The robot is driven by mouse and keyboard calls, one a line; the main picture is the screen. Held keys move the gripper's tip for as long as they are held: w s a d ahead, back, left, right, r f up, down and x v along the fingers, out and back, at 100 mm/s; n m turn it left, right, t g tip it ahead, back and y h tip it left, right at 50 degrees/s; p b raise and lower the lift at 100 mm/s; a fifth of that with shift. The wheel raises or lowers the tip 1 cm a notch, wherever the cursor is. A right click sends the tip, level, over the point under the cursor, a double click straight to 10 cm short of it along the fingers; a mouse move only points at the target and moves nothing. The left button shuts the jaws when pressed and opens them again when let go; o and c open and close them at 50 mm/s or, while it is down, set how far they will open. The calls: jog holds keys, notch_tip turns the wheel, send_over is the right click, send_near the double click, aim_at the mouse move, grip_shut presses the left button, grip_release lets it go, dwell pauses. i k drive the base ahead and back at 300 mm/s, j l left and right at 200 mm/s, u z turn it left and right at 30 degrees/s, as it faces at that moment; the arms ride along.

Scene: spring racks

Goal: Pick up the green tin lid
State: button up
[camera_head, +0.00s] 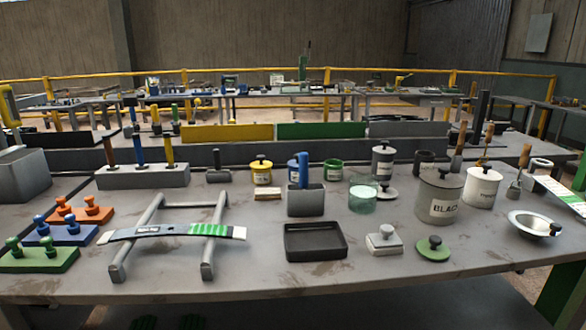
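The green lid (433,250) lies flat on the grey workbench, right of centre near the front edge. It is a round green disc with a dark knob on top, and nothing covers it. A small open green tin (332,171) stands farther back, left of the lid. My gripper is not in view.
A white lidded block (384,240) is close left of the lid, and a black tray (315,241) is farther left. A large tin marked BLACK (439,196) stands behind it. A metal bowl (535,225) is to the right. Bench (400,278) in front is clear.

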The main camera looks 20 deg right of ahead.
aim_at(433, 248)
jog(key=z, duration=1.25)
jog(key=i+l, duration=0.2)
jog(key=l, duration=0.2)
jog(key=i+l, duration=0.2)
jog(key=l, duration=0.15)
jog(key=i+l, duration=0.2)
jog(key=l, duration=0.2)
jog(key=i+l, duration=0.2)
jog(key=l, duration=0.15)
jog(key=u, duration=0.05)
